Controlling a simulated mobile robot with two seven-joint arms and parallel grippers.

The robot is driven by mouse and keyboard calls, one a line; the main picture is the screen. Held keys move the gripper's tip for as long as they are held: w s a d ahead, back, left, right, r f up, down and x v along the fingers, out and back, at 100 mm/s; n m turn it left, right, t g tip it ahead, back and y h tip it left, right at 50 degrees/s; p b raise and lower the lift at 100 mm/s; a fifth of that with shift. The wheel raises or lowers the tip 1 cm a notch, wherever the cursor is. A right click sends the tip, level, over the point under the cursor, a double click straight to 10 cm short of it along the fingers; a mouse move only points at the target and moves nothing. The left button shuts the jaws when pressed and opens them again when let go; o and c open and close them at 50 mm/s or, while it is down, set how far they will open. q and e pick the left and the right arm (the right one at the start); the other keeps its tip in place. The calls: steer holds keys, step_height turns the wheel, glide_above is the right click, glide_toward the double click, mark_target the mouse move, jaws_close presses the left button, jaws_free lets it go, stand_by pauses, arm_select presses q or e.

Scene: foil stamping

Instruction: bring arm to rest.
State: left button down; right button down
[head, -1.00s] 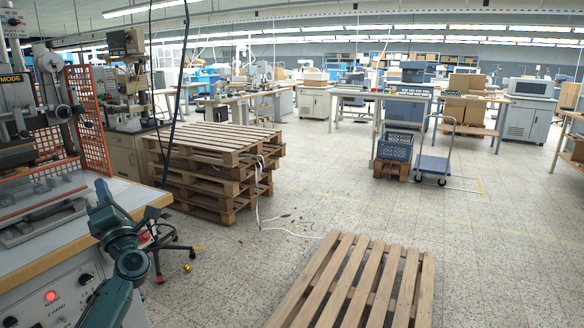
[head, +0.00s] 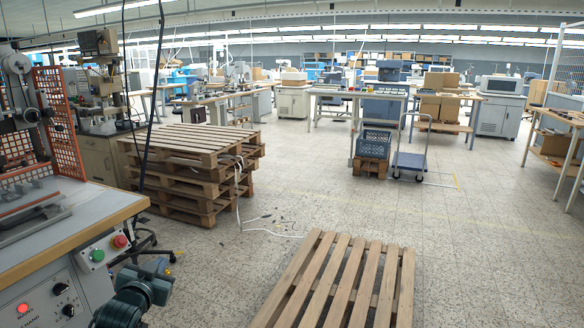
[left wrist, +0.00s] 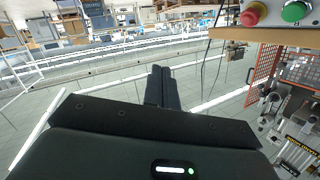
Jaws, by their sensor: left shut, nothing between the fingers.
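My left arm (head: 140,294) shows in the head view at the bottom left, low beside the front corner of the stamping machine. In the left wrist view my left gripper (left wrist: 162,72) has its two dark fingers together, with nothing between them. The fingers point into open space and touch nothing that I can see. My right gripper is not in view.
The machine's control box with a green button (head: 97,255) and red button (head: 120,241) is close to my left arm. A wooden pallet (head: 345,280) lies ahead; a pallet stack (head: 190,165) stands behind the machine. Floor to the right is free.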

arm_select(q)
steer(key=s+d+f+g+h, duration=0.1)
steer(key=s+d+f+g, duration=0.1)
steer(key=s+d+f, duration=0.45)
steer(key=s+d+f+g+h, duration=0.1)
steer(key=s+d+f+h, duration=0.15)
steer(key=s+f, duration=0.65)
steer(key=s+d+f+g, duration=0.1)
steer(key=s+d, duration=0.3)
steer(key=s, duration=0.5)
steer(key=s+d+f+g, duration=0.1)
steer(key=s+d, duration=0.3)
steer(key=s, duration=0.6)
steer(key=shift+s+f+g+h, duration=0.3)
steer(key=shift+f+h, duration=0.05)
